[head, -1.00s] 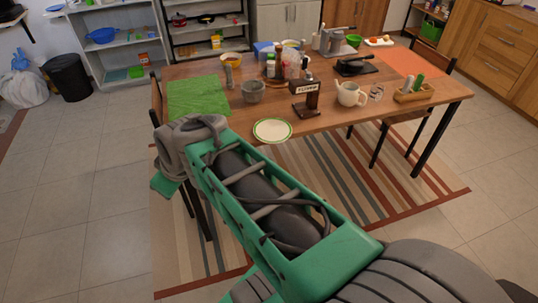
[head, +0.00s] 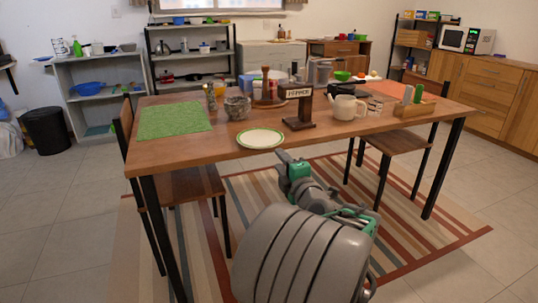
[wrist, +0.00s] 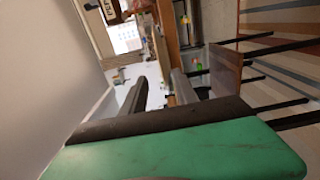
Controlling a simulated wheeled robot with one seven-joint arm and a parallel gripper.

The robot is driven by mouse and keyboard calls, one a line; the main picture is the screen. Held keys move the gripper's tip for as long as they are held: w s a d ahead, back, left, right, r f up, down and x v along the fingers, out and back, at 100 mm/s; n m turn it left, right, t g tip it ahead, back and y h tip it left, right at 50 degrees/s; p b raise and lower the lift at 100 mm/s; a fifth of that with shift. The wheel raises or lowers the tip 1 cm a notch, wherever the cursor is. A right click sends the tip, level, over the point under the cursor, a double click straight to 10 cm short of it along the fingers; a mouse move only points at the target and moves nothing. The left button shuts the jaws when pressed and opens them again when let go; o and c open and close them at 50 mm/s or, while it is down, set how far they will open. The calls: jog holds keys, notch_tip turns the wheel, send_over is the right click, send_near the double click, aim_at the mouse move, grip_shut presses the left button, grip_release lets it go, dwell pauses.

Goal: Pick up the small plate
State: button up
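The small plate (head: 260,138) is white with a green rim. It lies flat near the front edge of the wooden table (head: 190,150) in the head view, with nothing on it. In the wrist view my gripper (wrist: 158,92) has its two dark fingers apart with nothing held between them. That view is rolled sideways, and I cannot make out the plate in it. In the head view my green and grey arm is in front of the table, its top just below and right of the plate; I cannot make out the fingers there.
A green placemat (head: 173,120) lies to the left. Chairs (head: 180,185) stand at the table. The tabletop between placemat and plate is clear.

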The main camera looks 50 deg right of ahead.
aim_at(270, 141)
jog(key=p+x, duration=0.1)
jog(key=x, duration=0.7)
jog(key=shift+w+d+p, duration=0.1)
jog(key=shift+w+p, duration=0.2)
jog(key=shift+p, duration=0.05)
grip_shut()
jog(key=shift+r, duration=0.1)
dwell(0.9)
notch_tip(270, 141, up, 3)
jog(key=shift+f, duration=0.3)
